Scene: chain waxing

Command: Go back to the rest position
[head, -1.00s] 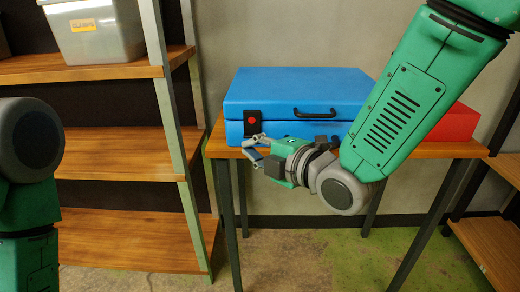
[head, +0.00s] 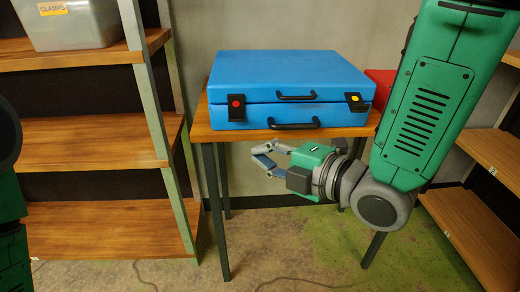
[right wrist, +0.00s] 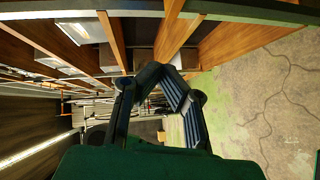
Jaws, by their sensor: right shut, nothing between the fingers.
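My right gripper (head: 262,158) is shut and empty, in front of and below the table's front edge in the head view. In the right wrist view its fingers (right wrist: 160,75) meet at the tips with nothing between them. A blue case (head: 290,85) lies closed on the wooden table (head: 235,134), with a red-dotted latch at its left, a yellow-dotted latch at its right and black handles at its front. The gripper is apart from the case. Only part of my left arm (head: 10,190) shows at the left edge; my left gripper is out of view.
A wooden shelf unit (head: 95,145) stands at the left, with a grey bin (head: 75,25) on top labelled clamps. A red box (head: 381,84) is on the table behind my right arm. More shelves (head: 480,225) stand at the right. The floor (head: 310,245) in front is open, with a thin cable.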

